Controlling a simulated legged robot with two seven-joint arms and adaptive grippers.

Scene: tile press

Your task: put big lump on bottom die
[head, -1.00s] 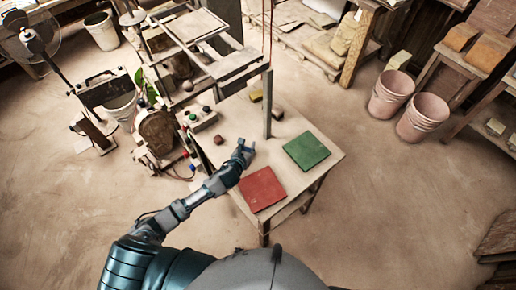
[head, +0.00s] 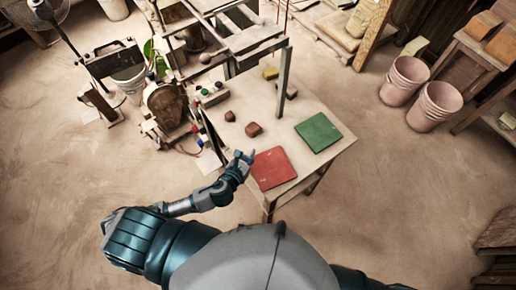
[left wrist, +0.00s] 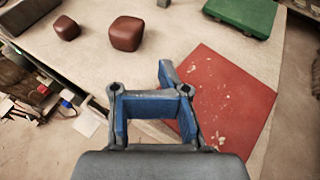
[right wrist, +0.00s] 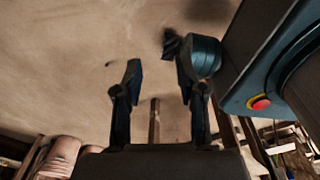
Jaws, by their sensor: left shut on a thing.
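The larger red-brown lump (head: 254,129) sits on the table, beside a smaller red-brown lump (head: 230,116). In the left wrist view the big lump (left wrist: 126,33) stands clear beyond my fingers, with the small lump (left wrist: 66,28) to its left. My left gripper (head: 243,158) is at the table's near left edge, beside the red board. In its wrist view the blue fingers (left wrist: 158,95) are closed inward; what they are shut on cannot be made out. My right gripper (right wrist: 157,70) is open and empty, away from the table. I cannot single out the bottom die.
The red board (head: 272,168) and green board (head: 318,132) lie on the table (head: 345,137). A dark upright post (head: 283,80) rises from the table. A framed press-like structure (head: 245,40) stands behind. Pink buckets (head: 403,80) stand on the floor at right.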

